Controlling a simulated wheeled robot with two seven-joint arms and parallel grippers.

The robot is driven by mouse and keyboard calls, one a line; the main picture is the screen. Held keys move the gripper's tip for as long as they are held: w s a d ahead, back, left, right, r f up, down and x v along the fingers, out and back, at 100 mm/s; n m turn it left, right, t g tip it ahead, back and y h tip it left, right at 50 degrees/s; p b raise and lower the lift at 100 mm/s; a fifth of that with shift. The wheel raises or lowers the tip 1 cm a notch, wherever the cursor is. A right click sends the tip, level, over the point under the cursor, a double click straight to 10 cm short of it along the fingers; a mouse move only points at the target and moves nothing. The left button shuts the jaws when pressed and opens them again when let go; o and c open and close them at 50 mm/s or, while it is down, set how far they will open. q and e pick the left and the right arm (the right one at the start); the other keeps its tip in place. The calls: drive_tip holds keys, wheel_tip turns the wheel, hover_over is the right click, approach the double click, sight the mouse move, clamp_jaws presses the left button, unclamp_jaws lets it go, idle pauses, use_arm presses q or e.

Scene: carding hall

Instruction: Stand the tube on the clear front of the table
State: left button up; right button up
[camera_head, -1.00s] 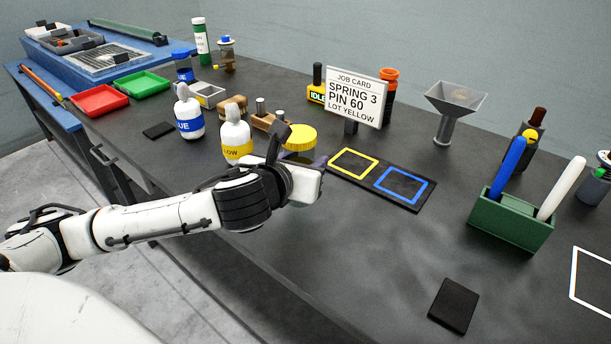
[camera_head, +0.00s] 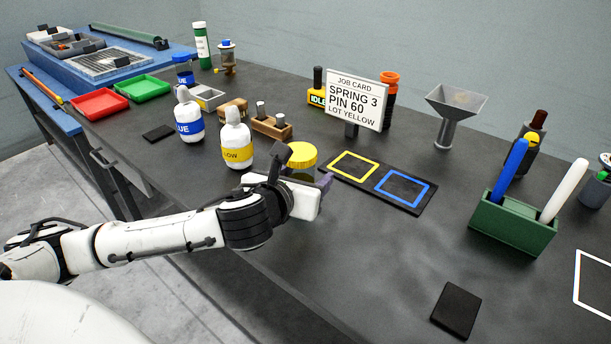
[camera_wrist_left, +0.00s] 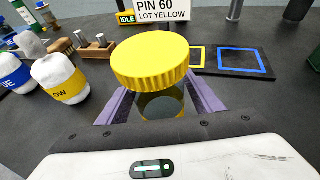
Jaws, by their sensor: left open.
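A short, clear-bodied container with a wide ribbed yellow lid (camera_head: 301,155) is at my left gripper (camera_head: 310,184). In the left wrist view its yellow lid (camera_wrist_left: 155,62) is above the two purple fingers, with its greyish body between them. The left fingers are open, one on each side of the body; contact cannot be told. It looks upright, its base mostly hidden. I cannot tell whether this is the task's tube; a tall white tube with green ends (camera_head: 201,45) stands at the back. My right gripper is not in view.
The dark table (camera_head: 340,265) is clear in front of my gripper. A yellow-banded bottle (camera_head: 236,150) stands left of it. A black board with yellow and blue squares (camera_head: 418,204) lies to the right. A green holder (camera_head: 510,227) and a black pad (camera_head: 456,309) lie farther right.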

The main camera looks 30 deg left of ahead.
use_arm(q)
drive_tip(key=v, duration=0.6)
drive_tip(key=shift+p+v, duration=3)
drive_tip(key=shift+p, duration=1.05)
